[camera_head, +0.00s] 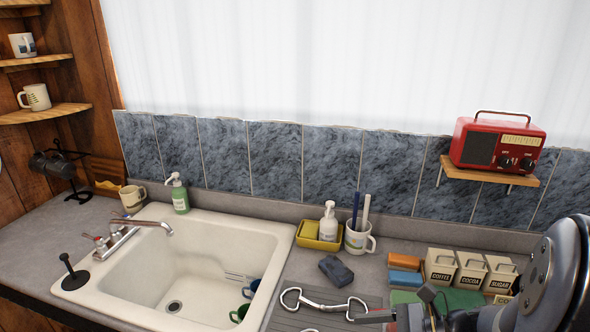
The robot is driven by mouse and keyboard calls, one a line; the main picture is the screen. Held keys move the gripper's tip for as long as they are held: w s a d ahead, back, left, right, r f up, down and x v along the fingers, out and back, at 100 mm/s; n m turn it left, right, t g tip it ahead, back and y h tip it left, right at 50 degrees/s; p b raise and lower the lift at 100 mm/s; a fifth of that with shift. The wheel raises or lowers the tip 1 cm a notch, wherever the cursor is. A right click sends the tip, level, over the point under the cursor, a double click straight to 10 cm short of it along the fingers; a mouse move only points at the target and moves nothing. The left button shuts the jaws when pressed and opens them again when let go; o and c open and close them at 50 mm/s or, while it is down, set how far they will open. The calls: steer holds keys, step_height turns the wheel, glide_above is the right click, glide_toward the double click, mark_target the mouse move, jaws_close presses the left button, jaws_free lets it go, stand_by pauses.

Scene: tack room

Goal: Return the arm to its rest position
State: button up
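My arm (540,285) reaches in from the lower right corner, over the counter's right end. My gripper (400,314) is at the bottom edge, beside the canisters and partly cut off by the frame. Its fingers are small and overlap things behind them, so I cannot tell whether it is open or shut. A metal horse bit (322,304) lies on the grooved grey mat just left of it.
The sink (130,278) holds mugs (240,313). A yellow caddy (318,243), white mug (358,240), dark sponge (335,271) and canisters (470,268) stand on the counter. A red radio (497,145) sits on a wall shelf above my arm.

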steer(key=w+d+f, duration=0.1)
steer(key=w+f, duration=0.3)
steer(key=w, duration=0.1)
steer(key=shift+f, duration=0.2)
steer(key=shift+d, duration=0.1)
